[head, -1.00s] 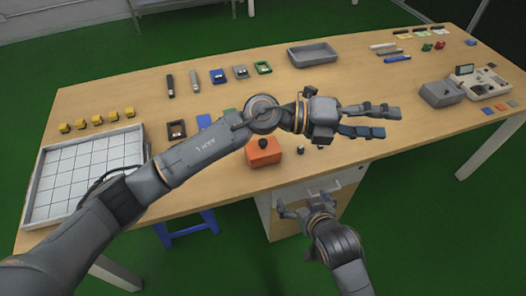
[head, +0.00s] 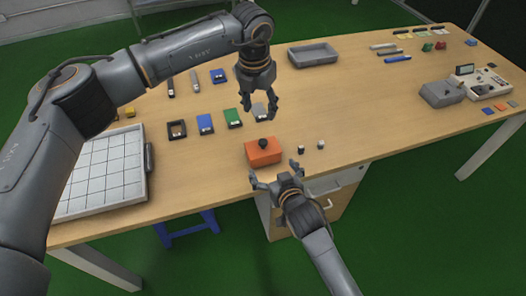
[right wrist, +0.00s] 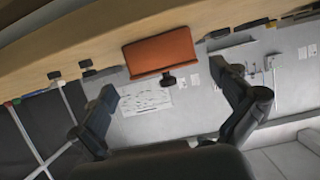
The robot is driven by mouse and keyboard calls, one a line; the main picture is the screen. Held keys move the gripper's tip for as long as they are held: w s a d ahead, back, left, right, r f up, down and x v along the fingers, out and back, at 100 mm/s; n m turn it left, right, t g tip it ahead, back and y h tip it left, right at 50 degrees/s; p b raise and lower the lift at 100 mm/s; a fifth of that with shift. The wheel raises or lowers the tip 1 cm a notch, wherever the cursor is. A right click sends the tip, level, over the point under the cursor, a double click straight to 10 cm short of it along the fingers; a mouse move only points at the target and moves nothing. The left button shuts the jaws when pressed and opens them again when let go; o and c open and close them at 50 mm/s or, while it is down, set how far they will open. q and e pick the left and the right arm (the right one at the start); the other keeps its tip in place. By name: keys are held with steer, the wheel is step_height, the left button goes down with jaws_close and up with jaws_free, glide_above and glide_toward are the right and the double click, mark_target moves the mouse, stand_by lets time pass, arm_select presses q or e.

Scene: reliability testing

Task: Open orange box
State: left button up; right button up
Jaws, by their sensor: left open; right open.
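The orange box (head: 263,153) sits on the wooden table near its front edge, with a black knob (head: 263,142) on top. It looks closed. My left gripper (head: 259,118) is open and points down above and behind the box, apart from it. My right gripper (head: 276,176) is open at the table's front edge, just in front of the box, not visibly touching it. The right wrist view shows the orange box (right wrist: 160,54) ahead, between and beyond the open fingers, with its black knob (right wrist: 168,79).
Two small knobs (head: 311,146) stand right of the box. Blue, green and grey blocks (head: 232,118) lie behind it. A white gridded tray (head: 105,170) is at the left, a grey tray (head: 313,54) at the back. A drawer cabinet (head: 335,190) is under the table.

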mark_target(266, 158)
steer(key=x, duration=0.9)
steer(key=shift+c, duration=0.4)
